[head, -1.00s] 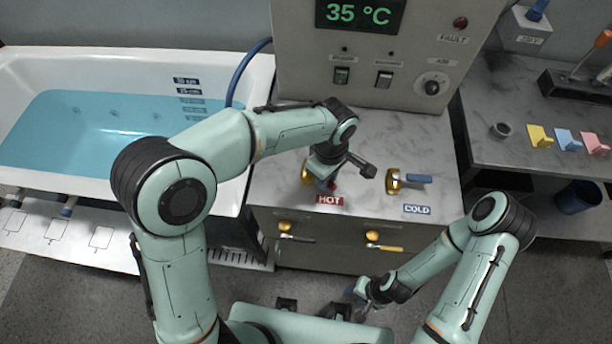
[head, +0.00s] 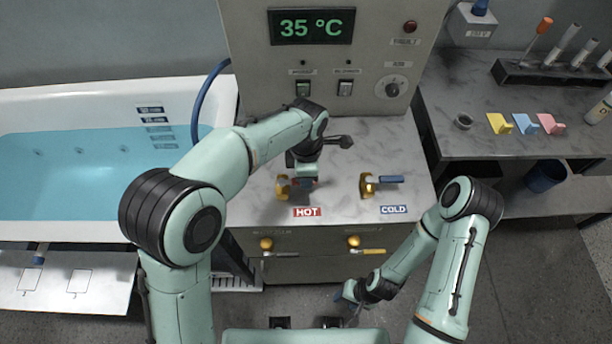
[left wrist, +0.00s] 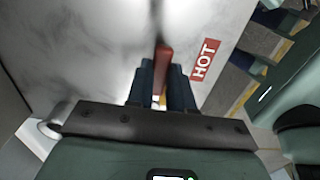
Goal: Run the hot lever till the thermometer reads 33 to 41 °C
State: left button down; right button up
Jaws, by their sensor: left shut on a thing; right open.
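The thermometer display (head: 311,26) on the grey panel reads 35 °C in green. The hot tap's brass body (head: 282,187) stands on the marble counter behind the HOT label (head: 307,212). My left gripper (head: 305,182) is over this tap and hides most of its lever. In the left wrist view the red hot lever (left wrist: 164,58) lies between the two dark fingers of my left gripper (left wrist: 161,82), which is shut on it. My right gripper (head: 347,294) is low in front of the cabinet, open and away from the taps.
The cold tap (head: 369,185) with its blue lever stands to the right on the counter. The bathtub (head: 222,104) at the left holds blue water. Two brass valves (head: 267,244) are on the cabinet front. A side bench (head: 465,150) at the right carries coloured pieces and a rack.

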pick_arm(q)
jog(key=shift+w+r, duration=0.1)
dwell(0.3)
jog(key=c, duration=1)
grip_release()
notch_tip(320, 180, up, 13)
jog(key=p, duration=0.1)
jog(key=shift+r+p, duration=0.15)
jog(key=shift+p, duration=0.2)
pick_arm(e)
jog(key=shift+w+r, duration=1.05)
jog(key=shift+r, duration=0.1)
